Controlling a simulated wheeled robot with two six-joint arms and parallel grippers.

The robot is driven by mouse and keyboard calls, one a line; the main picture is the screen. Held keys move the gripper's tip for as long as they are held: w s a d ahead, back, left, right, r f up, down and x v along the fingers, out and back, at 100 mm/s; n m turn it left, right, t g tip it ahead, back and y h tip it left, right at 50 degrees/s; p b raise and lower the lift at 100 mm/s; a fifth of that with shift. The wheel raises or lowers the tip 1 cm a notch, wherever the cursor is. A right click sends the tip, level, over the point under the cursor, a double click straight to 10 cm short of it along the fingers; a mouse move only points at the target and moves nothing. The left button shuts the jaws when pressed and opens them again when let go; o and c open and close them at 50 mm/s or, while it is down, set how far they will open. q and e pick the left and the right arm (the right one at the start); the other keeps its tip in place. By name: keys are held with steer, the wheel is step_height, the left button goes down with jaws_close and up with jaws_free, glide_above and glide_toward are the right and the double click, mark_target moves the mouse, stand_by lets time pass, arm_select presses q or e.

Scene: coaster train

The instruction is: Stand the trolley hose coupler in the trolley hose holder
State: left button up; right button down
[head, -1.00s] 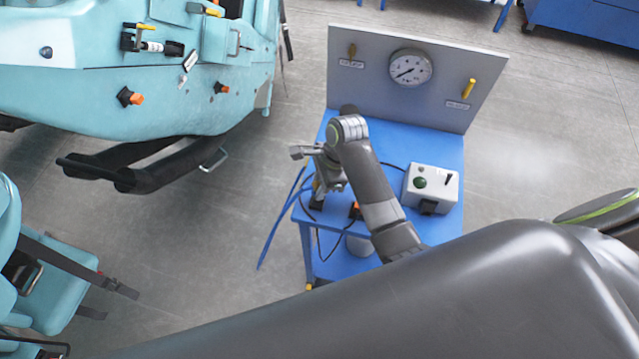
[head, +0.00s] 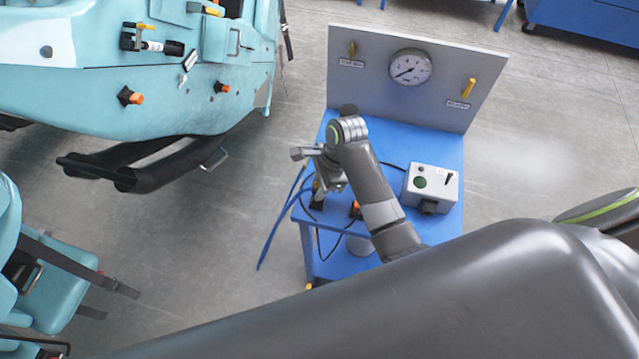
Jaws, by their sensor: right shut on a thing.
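My right gripper (head: 328,182) points down over the left front part of the blue trolley top (head: 397,154). It is shut on the trolley hose coupler, which is mostly hidden by the gripper and wrist. A blue hose (head: 277,232) runs from beside the gripper over the trolley's left edge towards the floor. A small black piece (head: 318,200) shows just under the gripper; whether it is the holder or part of the coupler I cannot tell. The coupler's tilt and any contact with the holder are hidden. My left gripper is out of view.
A grey panel with a round gauge (head: 410,67) stands at the trolley's back. A grey control box (head: 431,187) with a green button sits on the right. An orange-topped part (head: 355,210) and a black cable lie near the front. A turquoise coaster car (head: 90,95) stands left.

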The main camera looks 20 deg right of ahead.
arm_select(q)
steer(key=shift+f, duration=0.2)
arm_select(e)
steer(key=shift+f, duration=1.3)
steer(key=c, duration=1.1)
jaws_free()
steer(key=shift+c, duration=0.2)
